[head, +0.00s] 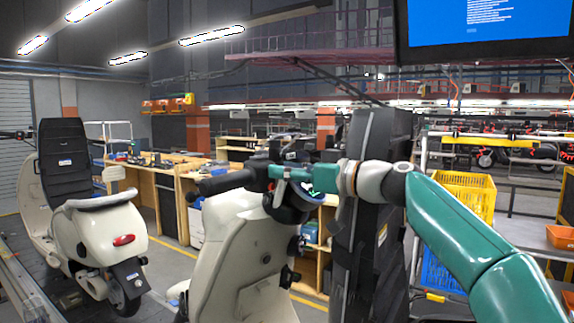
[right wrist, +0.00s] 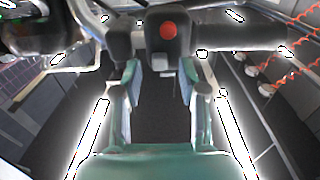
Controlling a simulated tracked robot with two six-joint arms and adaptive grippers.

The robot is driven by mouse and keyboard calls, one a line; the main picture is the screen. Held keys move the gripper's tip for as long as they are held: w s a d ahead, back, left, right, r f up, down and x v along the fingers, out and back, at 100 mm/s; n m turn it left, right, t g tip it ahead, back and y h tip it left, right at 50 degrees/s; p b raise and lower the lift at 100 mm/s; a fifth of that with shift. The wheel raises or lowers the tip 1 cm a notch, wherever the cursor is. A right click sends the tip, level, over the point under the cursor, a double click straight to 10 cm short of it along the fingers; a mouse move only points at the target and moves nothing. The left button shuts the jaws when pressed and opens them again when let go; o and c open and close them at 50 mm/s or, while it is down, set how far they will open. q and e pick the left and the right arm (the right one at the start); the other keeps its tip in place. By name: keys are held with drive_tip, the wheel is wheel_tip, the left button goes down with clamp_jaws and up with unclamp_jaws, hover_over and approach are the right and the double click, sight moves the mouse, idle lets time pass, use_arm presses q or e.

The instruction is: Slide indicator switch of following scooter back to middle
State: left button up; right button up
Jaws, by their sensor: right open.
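A cream scooter (head: 235,255) stands in the middle of the head view, with its dark handlebar grip (head: 228,181) pointing left. My right gripper (head: 283,177) reaches in from the right and is at the handlebar, beside the controls. In the right wrist view my right gripper (right wrist: 160,75) is open, its two fingers apart. Beyond the fingertips is a dark switch housing (right wrist: 153,48) with a round red button (right wrist: 168,31). The small indicator switch cannot be made out clearly, so I cannot tell its position or whether a finger touches it. My left gripper is not in view.
A second cream scooter (head: 115,235) with a black seat stands to the left on the slat conveyor (head: 15,245). A tall dark cabinet (head: 372,210) stands close behind my right forearm. A yellow crate (head: 462,195) is at the right, wooden workbenches (head: 165,190) behind.

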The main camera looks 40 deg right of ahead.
drive_tip(key=shift+w, duration=0.1)
clamp_jaws()
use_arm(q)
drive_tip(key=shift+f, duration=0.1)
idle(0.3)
